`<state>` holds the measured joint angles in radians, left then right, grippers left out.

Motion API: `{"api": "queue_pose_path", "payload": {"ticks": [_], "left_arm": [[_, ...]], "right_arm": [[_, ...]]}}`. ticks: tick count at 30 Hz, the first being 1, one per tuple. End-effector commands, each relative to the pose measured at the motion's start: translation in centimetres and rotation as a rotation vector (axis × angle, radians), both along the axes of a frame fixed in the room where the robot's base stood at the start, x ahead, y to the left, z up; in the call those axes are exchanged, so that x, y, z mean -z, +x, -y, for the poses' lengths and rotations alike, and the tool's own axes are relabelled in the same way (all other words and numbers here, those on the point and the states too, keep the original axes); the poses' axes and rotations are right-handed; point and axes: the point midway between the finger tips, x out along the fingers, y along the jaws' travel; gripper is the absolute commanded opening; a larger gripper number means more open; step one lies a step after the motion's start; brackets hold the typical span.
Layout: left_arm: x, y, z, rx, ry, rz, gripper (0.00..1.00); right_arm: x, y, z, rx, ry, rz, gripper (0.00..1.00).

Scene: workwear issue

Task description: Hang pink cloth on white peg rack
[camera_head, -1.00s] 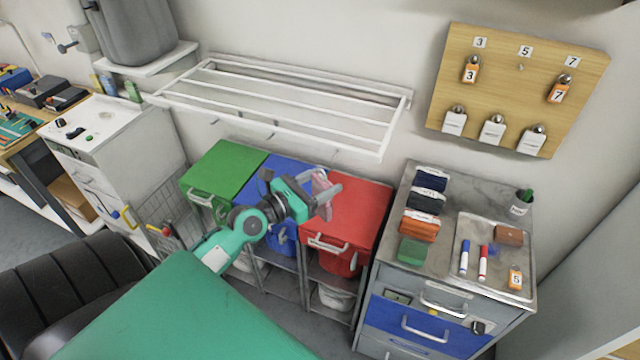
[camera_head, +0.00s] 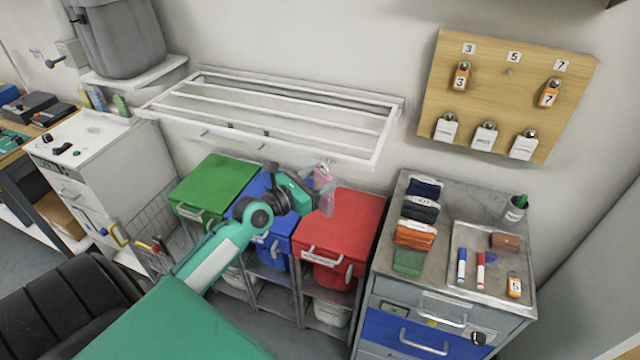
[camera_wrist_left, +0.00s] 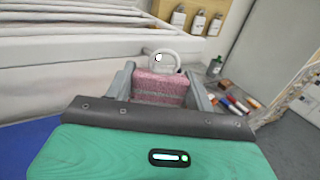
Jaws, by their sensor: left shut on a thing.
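The white peg rack (camera_head: 270,116) is fixed to the wall, with white bars on top and small pegs along its front rail. My left gripper (camera_head: 326,190) is just below the rack's front right part, above the blue and red bins. It is shut on the pink cloth (camera_head: 322,176), of which only a small part shows in the head view. In the left wrist view the pink cloth (camera_wrist_left: 160,88) sits between the two fingers, with a white ring (camera_wrist_left: 178,65) at its top. The rack (camera_wrist_left: 70,60) fills the left of that view. My right gripper is not in view.
Green (camera_head: 212,183), blue (camera_head: 268,215) and red (camera_head: 342,225) bins stand below the rack. A grey cabinet (camera_head: 385,262) with folded cloths and a tray stands at right. A wooden key board (camera_head: 505,95) hangs on the wall above it.

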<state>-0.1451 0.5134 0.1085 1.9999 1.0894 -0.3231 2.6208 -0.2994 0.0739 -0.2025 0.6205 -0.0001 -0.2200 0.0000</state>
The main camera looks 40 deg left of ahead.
Motion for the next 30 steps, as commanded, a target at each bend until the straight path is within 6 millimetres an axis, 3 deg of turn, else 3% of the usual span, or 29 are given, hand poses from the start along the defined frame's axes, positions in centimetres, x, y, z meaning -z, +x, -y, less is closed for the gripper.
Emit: {"api": "queue_pose_path", "payload": {"ticks": [15,30], "left_arm": [[0.5,2.6,-0.7,-0.002,0.000,0.000,0.33],[0.7,2.9,-0.8,-0.003,0.002,0.001,0.30]], "right_arm": [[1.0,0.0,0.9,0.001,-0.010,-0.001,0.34],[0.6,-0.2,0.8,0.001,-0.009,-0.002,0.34]]}}
